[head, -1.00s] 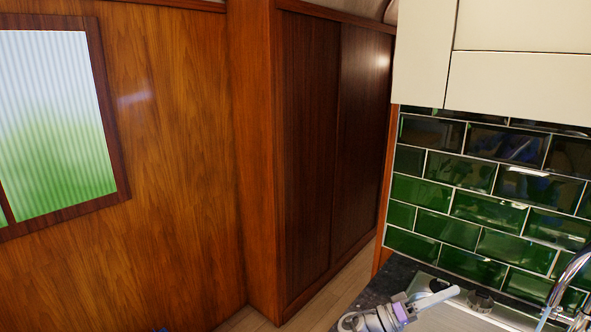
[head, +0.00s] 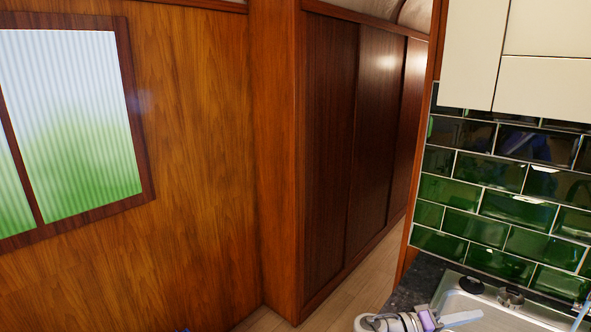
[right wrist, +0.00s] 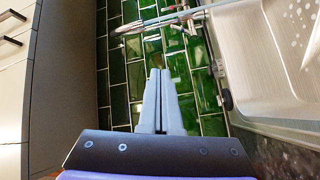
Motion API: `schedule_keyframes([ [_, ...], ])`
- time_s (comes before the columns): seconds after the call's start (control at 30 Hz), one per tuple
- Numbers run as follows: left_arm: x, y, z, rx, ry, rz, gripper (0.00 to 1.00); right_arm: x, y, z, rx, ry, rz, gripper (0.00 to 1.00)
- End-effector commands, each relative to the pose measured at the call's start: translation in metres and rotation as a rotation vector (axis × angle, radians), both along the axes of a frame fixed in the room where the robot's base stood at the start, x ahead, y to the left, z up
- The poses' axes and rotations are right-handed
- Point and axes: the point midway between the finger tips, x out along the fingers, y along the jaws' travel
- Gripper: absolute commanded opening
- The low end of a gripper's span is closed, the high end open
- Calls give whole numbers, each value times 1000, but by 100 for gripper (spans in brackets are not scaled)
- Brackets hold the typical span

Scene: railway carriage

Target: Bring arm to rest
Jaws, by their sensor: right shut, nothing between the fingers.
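My right gripper (head: 463,318) shows at the bottom right of the head view, over the counter edge by the sink. In the right wrist view, its two grey fingers (right wrist: 160,100) are together with nothing between them. The fingers point towards the green tiled wall (right wrist: 140,55), and the sink lies to their right. My left gripper is in neither view.
The steel sink (head: 455,300) is set in a dark counter (head: 415,285) below green tiles (head: 505,205) and cream cupboards (head: 545,85). A tap (right wrist: 165,20) crosses the top of the wrist view. Dark wooden panels (head: 355,150) line a clear floor passage (head: 340,300).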

Motion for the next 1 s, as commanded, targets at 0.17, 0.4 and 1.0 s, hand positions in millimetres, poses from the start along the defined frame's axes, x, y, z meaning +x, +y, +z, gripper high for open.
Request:
schedule_keyframes([
  [0.17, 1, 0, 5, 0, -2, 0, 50, -49, 1, -31, 328, 104, 63, 0],
  [0.4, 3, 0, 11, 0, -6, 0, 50, -127, 53, -93, 828, 172, 226, 0],
  [1.0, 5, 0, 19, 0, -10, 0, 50, -220, 193, -150, 1504, -2, 550, 0],
])
